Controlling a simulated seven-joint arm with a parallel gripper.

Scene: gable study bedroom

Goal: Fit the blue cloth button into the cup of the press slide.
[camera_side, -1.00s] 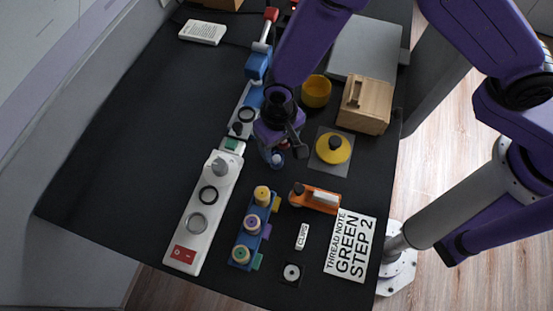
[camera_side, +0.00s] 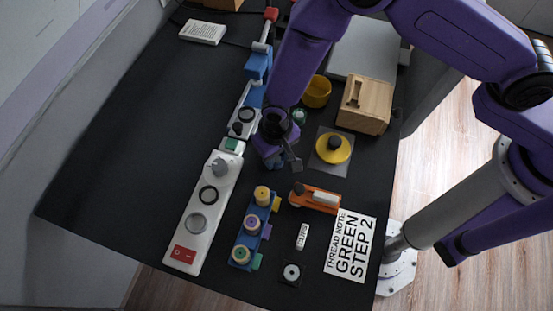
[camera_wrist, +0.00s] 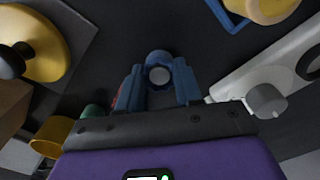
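The blue cloth button (camera_wrist: 158,70), a round blue piece with a pale grey centre, shows between my gripper's blue fingers in the wrist view. My gripper (camera_wrist: 159,88) has one finger on each side of it; whether they press on it or stand just clear cannot be told. In the side view my gripper (camera_side: 284,163) is low over the black table and hides the button. The blue press (camera_side: 257,66) with a red-knobbed lever stands at the back. Its pale slide (camera_side: 252,101) runs toward the front, with a dark round part (camera_side: 246,114), perhaps the cup.
A white unit (camera_side: 188,243) with a knob and red switch lies at left front. A blue rack (camera_side: 240,252) holds several spools. A yellow round piece (camera_side: 333,149), wooden box (camera_side: 364,104), yellow cup (camera_side: 317,91), orange tool (camera_side: 315,198) and note card (camera_side: 350,246) stand right.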

